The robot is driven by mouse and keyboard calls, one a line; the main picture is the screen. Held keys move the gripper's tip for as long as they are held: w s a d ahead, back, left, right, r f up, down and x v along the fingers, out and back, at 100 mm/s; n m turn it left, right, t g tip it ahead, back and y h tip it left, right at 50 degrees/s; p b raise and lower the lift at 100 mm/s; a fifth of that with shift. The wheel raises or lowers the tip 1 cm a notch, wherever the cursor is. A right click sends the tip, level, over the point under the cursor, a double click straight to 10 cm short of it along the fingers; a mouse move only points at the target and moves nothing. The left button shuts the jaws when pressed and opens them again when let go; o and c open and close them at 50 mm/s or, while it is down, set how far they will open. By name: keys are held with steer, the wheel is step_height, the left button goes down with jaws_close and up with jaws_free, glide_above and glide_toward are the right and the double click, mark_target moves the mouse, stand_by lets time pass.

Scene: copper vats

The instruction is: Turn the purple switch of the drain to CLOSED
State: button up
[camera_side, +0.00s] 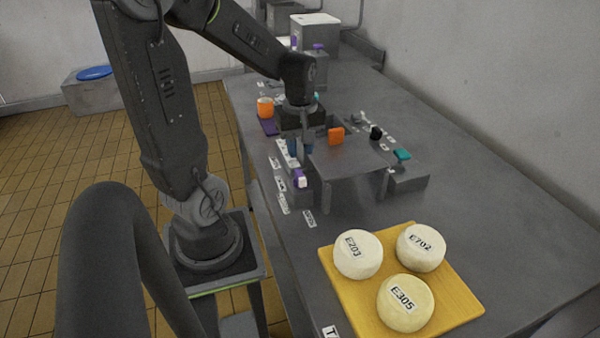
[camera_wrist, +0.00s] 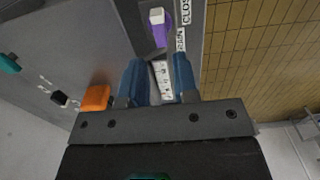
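The purple switch (camera_side: 299,179) with a white top sits on a low grey block at the near left of the fixture. In the wrist view the purple switch (camera_wrist: 162,34) shows beyond the fingertips, its white end toward the top of the picture. A label reading "CLOS", cut off by the edge (camera_wrist: 186,12), lies to its right. My gripper (camera_side: 299,148) is above the fixture, behind the switch in the side view. In the wrist view its blue fingers (camera_wrist: 160,75) are apart, with a white label strip visible between them. The gripper touches nothing that I can make out.
An orange block (camera_side: 336,136), a black knob (camera_side: 376,132) and a teal knob (camera_side: 402,154) are on the fixture to the right. An orange cup (camera_side: 265,107) stands behind left. A yellow board (camera_side: 455,285) with three labelled cheeses is in front.

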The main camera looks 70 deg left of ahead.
mark_target(300, 174)
step_height(300, 174, down, 8)
steer(key=shift+r, duration=0.1)
stand_by(0.4)
jaws_close()
